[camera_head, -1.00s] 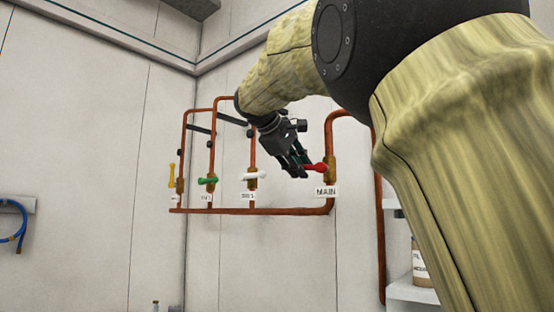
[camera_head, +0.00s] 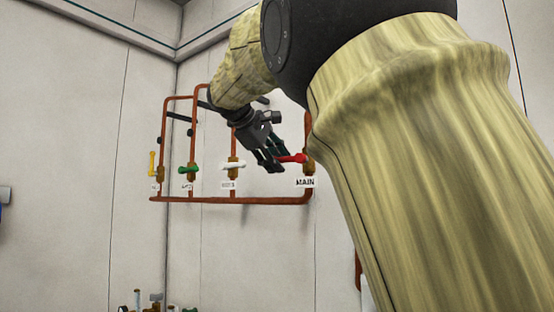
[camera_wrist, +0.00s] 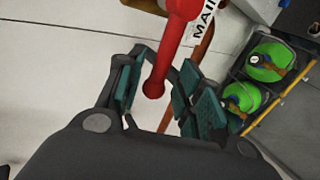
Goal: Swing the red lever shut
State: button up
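The red lever (camera_head: 292,158) sits on the valve of the rightmost copper pipe, above the label MAIN. It points left, roughly level, across the upright pipe. My gripper (camera_head: 271,161) is at the lever's free end. In the wrist view the red lever (camera_wrist: 163,62) reaches down between the two spread fingers of my gripper (camera_wrist: 157,88), with its rounded tip between the teal pads. Gaps show beside the lever, so the fingers do not look closed on it. My arm hides part of the valve and its pipe in the head view.
To the left on the same pipework are a white lever (camera_head: 234,166), a green lever (camera_head: 188,170) and a yellow lever (camera_head: 152,163). A copper pipe (camera_head: 230,201) runs along below them. Green round objects (camera_wrist: 265,62) stand low at right in the wrist view.

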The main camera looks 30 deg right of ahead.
jog(key=shift+s+d+r, duration=0.1)
jog(key=shift+s+d, duration=0.05)
jog(key=v, duration=0.7)
jog(key=shift+a, duration=0.35)
jog(key=shift+d, duration=0.1)
